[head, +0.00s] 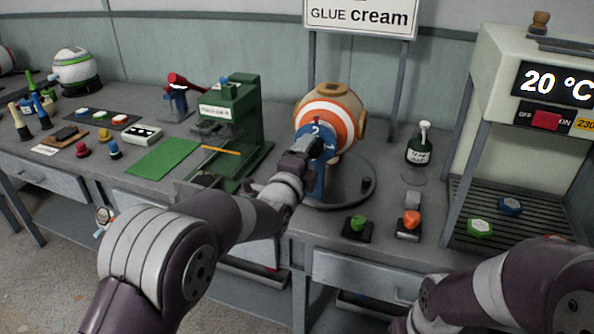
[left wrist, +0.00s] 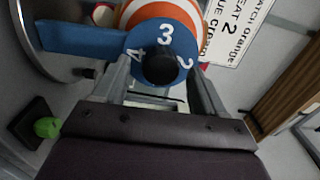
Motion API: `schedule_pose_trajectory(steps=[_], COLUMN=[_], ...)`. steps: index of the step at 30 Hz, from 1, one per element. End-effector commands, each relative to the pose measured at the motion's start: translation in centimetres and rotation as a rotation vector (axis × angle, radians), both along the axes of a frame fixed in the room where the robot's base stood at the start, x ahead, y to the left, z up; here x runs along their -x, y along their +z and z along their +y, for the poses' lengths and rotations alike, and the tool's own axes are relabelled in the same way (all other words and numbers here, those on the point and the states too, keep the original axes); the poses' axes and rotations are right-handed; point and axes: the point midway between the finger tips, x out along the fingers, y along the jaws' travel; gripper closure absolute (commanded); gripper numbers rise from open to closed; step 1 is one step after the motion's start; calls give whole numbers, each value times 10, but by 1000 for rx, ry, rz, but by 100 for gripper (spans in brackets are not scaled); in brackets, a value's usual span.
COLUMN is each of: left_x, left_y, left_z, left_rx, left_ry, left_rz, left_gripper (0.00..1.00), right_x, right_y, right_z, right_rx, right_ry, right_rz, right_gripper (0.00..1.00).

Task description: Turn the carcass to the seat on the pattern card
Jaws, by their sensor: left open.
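The carcass (head: 336,108), a cream ball with orange and white bands and a tan top, sits in a blue stand on a round grey turntable (head: 352,192). A blue numbered dial (left wrist: 160,38) with a black knob (left wrist: 160,64) faces me; 4, 3 and 2 show in the left wrist view. My left gripper (head: 312,146) is at the dial. In the left wrist view its open fingers (left wrist: 161,85) reach towards either side of the knob; contact is unclear. The card (head: 360,16) shows "GLUE cream"; the left wrist view shows part of "SEAT 2". My right gripper is out of frame.
A green press (head: 240,115) stands left of the carcass. A heater-like unit (head: 520,80) reads 20 °C. Several tools and coloured parts lie on the left bench.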

Motion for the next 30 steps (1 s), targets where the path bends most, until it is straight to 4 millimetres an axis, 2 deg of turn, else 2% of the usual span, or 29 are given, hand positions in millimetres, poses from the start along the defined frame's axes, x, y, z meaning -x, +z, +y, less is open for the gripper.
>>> schedule_pose_trajectory(steps=[6, 12, 16, 26, 28, 30], left_x=[55, 91, 98, 99, 101, 119], left_y=[1, 0, 0, -3, -24, -70], left_z=[18, 29, 32, 32, 33, 40], left_rx=[1, 0, 0, 47, 163, 344], left_ry=[0, 1, 1, 1, 13, 82], left_rz=[-2, 1, 1, 27, 164, 444], left_gripper=[29, 29, 29, 29, 29, 29], right_x=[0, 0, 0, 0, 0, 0], right_y=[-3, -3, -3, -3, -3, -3], right_z=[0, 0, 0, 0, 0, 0], right_rx=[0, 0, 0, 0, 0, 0], right_ry=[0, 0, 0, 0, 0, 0], right_rz=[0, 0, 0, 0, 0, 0], right_gripper=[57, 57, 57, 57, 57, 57])
